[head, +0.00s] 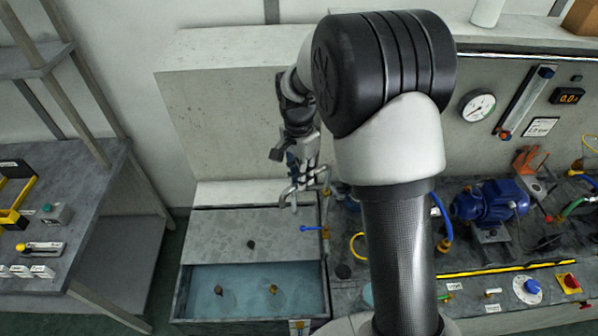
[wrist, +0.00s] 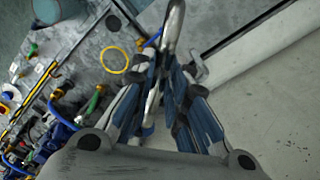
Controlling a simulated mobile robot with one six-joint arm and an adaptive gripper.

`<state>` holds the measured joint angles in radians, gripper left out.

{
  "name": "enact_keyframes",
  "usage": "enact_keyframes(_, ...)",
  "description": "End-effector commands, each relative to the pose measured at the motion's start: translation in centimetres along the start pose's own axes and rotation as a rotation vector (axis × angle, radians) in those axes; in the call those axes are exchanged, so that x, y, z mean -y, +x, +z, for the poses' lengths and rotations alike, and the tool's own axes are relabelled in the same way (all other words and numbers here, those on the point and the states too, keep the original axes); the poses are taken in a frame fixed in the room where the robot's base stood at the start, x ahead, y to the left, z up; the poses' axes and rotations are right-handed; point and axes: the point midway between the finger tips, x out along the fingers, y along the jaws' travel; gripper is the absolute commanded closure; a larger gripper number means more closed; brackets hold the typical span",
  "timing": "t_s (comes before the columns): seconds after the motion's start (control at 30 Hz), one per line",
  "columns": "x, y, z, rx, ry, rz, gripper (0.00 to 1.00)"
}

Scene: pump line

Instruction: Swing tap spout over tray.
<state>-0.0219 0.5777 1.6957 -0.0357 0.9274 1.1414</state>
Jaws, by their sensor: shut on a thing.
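The tap spout (head: 284,198) is a bent metal pipe behind the left bench section. It reaches left from the tap's upright (head: 325,210), and its downturned end hangs near the back of a grey flat tray (head: 215,235) with a dark hole. I cannot tell exactly how far over the tray the end lies. My gripper (head: 303,178) is at the spout from above. In the wrist view its blue-padded fingers (wrist: 170,85) are closed around the shiny spout pipe (wrist: 174,28). The fingers partly hide the pipe.
A blue lever (head: 311,229) sticks out left below the tap. A water-filled basin (head: 245,285) lies in front of the tray. A yellow ring (wrist: 114,60) lies on the bench. A blue pump motor (head: 490,203) and gauges are at right. A grey wall block (head: 225,100) stands behind.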

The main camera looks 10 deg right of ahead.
Motion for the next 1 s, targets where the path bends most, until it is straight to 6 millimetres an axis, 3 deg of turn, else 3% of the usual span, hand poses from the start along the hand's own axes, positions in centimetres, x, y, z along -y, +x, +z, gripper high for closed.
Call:
enact_keyframes(0.47,-4.3,0.2,-0.9,-0.028,-0.427,0.0,1.0)
enact_keyframes(1.0,-8.4,0.5,-4.2,-0.062,-0.936,0.0,1.0)
